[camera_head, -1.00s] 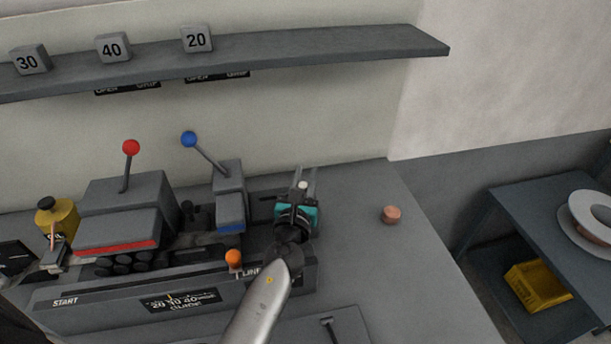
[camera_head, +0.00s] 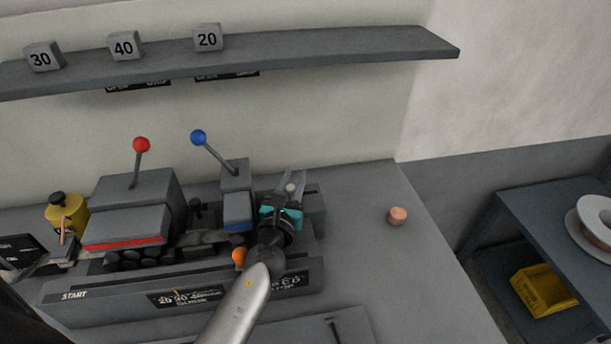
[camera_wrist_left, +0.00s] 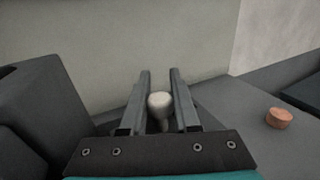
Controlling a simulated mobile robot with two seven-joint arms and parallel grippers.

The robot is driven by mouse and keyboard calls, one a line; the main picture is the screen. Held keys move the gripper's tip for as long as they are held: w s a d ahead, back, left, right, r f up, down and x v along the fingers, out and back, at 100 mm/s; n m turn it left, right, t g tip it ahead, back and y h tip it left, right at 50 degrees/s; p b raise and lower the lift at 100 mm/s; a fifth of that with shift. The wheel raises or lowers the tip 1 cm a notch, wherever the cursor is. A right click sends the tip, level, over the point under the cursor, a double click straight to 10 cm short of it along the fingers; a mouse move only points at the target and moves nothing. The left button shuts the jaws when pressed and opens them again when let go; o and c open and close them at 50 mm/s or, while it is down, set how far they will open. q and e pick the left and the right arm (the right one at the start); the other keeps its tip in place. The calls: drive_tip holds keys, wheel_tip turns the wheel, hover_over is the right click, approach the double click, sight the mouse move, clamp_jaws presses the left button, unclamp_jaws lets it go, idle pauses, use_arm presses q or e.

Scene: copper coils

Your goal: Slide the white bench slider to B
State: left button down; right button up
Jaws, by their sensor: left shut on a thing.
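The white slider's round knob (camera_head: 291,189) stands on the back of the bench, right of the blue-handled lever unit. My left gripper (camera_head: 290,183) is at it, with the teal wrist part just in front. In the left wrist view, the white knob (camera_wrist_left: 160,103) sits between the two fingers (camera_wrist_left: 160,95), which are closed around it. My gripper and wrist hide the slider's base and most of its track. I cannot read a B mark. My right gripper is not in view.
A blue-ball lever (camera_head: 198,138) and a red-ball lever (camera_head: 141,145) stand to the left. An orange knob (camera_head: 239,258) is close to my left wrist. A copper piece (camera_head: 397,216) lies on clear bench to the right. A shelf (camera_head: 330,53) runs above.

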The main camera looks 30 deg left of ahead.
use_arm(q)
drive_tip(key=c, duration=0.7)
unclamp_jaws()
drive_tip(key=shift+d, duration=0.1)
drive_tip(key=shift+o, duration=0.2)
drive_tip(key=b+v, duration=0.2)
drive_tip(key=v, duration=1.2)
drive_tip(key=shift+s+f+b, duration=0.1)
drive_tip(key=shift+b, duration=0.3)
drive_tip(key=shift+s+d, duration=0.1)
drive_tip(key=shift+s, duration=0.4)
